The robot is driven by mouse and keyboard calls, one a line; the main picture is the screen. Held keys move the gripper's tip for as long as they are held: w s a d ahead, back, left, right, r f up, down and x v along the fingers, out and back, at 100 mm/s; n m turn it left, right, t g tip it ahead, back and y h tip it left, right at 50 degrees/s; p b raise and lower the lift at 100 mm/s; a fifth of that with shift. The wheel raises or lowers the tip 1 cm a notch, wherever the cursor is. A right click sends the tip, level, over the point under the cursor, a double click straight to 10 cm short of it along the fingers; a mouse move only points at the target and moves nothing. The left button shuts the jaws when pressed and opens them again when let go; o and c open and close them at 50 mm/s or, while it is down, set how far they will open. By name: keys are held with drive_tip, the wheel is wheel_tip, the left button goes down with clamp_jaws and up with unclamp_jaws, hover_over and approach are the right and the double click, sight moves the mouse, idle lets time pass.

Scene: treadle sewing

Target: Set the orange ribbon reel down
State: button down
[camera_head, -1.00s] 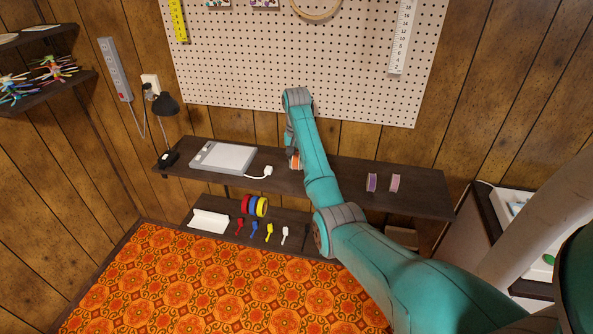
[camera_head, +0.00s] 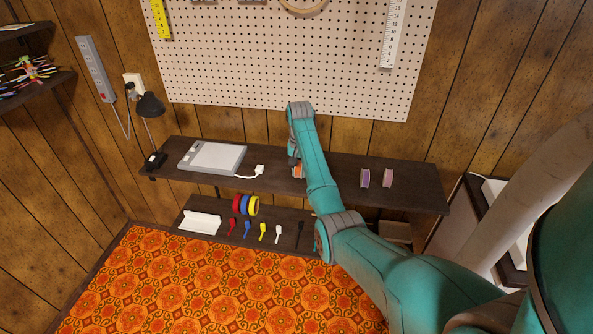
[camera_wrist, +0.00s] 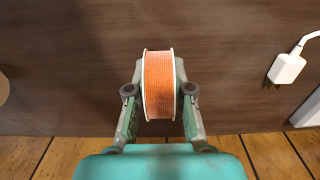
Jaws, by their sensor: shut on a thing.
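The orange ribbon reel (camera_wrist: 159,85) has white rims and stands on edge between the two fingers of my gripper (camera_wrist: 160,103) in the wrist view. My gripper is shut on it from both sides. In the head view the reel (camera_head: 298,171) shows as a small orange patch at the dark upper shelf (camera_head: 335,172), partly hidden by my arm. The reel is over or on the shelf; I cannot tell whether it touches the surface.
A purple reel (camera_head: 365,178) and a pink reel (camera_head: 388,178) stand to the right on the same shelf. A white plug (camera_head: 259,169) with a cable and a flat grey-white device (camera_head: 212,157) lie to the left. A black lamp (camera_head: 150,106) stands at the far left.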

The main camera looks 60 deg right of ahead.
drive_tip(key=shift+f, duration=0.4)
drive_tip(key=shift+f, duration=0.15)
drive_tip(key=c, duration=1)
unclamp_jaws()
drive_tip(key=shift+c, duration=0.2)
